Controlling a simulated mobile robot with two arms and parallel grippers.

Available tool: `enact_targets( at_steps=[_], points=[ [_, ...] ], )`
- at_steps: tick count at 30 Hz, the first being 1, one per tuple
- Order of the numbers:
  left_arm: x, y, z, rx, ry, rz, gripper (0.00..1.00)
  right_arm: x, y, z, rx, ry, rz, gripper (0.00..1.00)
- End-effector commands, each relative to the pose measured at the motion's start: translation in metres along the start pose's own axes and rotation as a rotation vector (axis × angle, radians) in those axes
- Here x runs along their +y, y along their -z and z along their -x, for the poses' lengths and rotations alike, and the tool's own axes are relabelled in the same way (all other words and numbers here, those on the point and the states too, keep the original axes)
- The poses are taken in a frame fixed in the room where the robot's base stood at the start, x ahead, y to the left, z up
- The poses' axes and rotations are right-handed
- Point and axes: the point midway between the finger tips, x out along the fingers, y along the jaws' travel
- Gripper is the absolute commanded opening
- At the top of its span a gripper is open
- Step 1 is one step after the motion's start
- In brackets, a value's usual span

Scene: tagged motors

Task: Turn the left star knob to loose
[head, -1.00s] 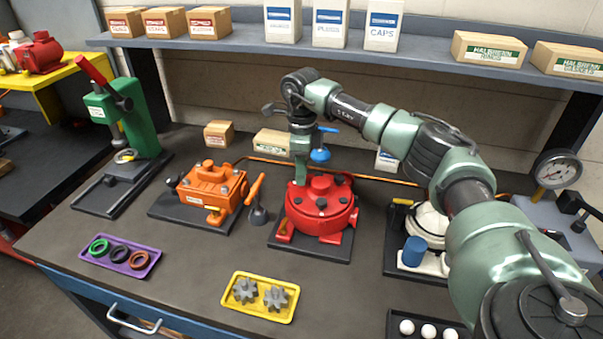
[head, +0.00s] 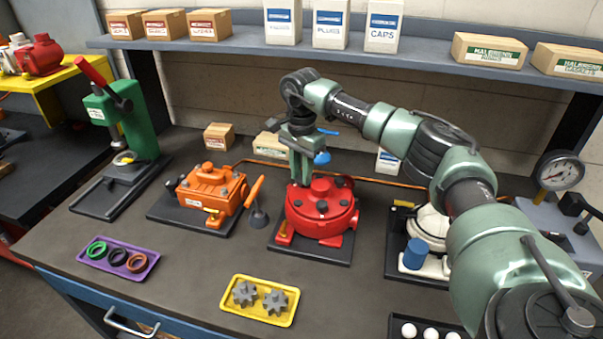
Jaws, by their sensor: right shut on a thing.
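My right gripper (head: 302,176) reaches down from above to the back left of the red motor's (head: 300,221) top. It is shut, and its fingers hide what they hold. From its place this appears to be the left star knob, of which I cannot make out any part. The red motor sits upright on a dark base plate, with several dark round fittings on its top. My left gripper is not in view.
An orange motor (head: 207,187) with an orange lever stands left of the red one. A yellow tray (head: 233,304) with two gears and a purple tray (head: 90,264) with rings lie in front. The shelf (head: 420,58) runs above.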

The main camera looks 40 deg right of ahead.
Motion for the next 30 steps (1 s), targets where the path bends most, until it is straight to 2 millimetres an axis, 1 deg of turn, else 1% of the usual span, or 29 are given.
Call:
enact_targets(
  at_steps=[1, 30],
  points=[
    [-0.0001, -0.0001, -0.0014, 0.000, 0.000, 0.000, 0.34, 0.0032, -0.0019, -0.0074, -0.003, -0.017, 0.047, 0.00],
    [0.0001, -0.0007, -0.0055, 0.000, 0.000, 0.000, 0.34, 0.0002, -0.0038, -0.0072, -0.011, -0.014, 0.946, 0.00]
  ],
)
